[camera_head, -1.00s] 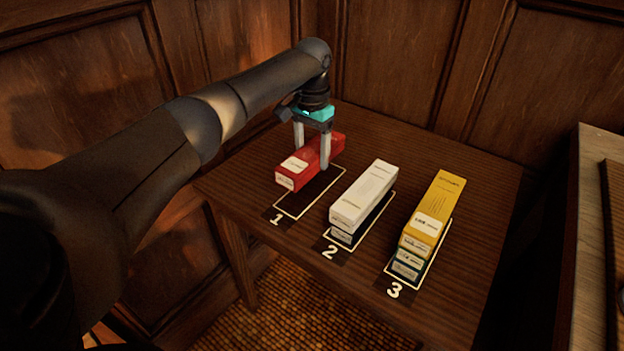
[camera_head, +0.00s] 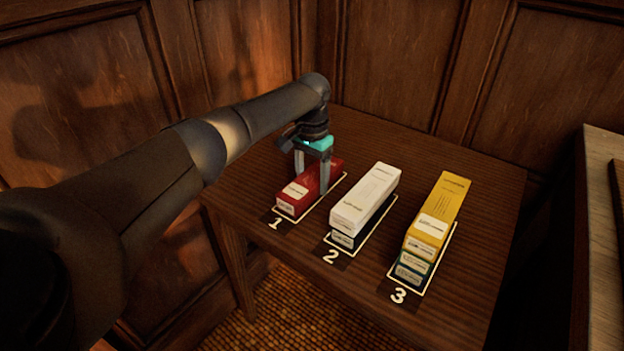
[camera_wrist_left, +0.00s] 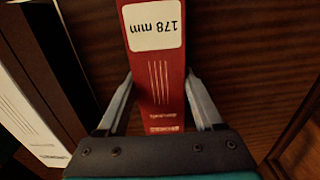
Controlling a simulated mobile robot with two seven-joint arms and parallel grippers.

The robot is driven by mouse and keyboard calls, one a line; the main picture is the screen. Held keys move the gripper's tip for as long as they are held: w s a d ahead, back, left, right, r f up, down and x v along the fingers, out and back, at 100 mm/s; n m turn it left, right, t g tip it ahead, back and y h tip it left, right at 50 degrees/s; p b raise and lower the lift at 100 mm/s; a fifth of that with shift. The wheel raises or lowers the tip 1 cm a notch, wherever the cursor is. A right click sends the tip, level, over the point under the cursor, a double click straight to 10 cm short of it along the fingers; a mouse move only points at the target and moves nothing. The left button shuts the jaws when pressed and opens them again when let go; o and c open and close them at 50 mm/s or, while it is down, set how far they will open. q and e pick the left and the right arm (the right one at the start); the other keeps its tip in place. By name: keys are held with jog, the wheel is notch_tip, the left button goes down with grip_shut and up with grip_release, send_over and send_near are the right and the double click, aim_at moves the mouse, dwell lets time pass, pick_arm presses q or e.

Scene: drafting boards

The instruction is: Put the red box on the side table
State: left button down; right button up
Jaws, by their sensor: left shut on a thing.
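The red box (camera_head: 309,186) is at the outlined slot marked 1 on the wooden side table (camera_head: 400,155), low at the table top. I cannot tell whether its underside touches the table. My left gripper (camera_head: 311,184) is over the box with a finger on each side, shut on it. In the left wrist view the red box (camera_wrist_left: 157,85) lies between the two fingers (camera_wrist_left: 160,97), with a white "178 mm" label facing up. My right gripper is not in view.
A white box (camera_head: 366,196) lies on a dark box at slot 2. A yellow box (camera_head: 441,203) tops a stack at slot 3. Wood-panelled walls (camera_head: 405,60) close off the back and left. A lighter surface (camera_head: 596,240) stands at the right edge.

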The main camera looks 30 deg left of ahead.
aim_at(312, 177)
pick_arm(q)
jog(key=shift+c, duration=0.2)
grip_release()
jog(key=shift+f, duration=0.1)
jog(key=shift+r, duration=0.25)
notch_tip(312, 177, up, 10)
jog(key=p, duration=0.4)
jog(key=shift+r, duration=0.1)
jog(key=shift+r+p, duration=0.35)
jog(key=shift+r, duration=0.5)
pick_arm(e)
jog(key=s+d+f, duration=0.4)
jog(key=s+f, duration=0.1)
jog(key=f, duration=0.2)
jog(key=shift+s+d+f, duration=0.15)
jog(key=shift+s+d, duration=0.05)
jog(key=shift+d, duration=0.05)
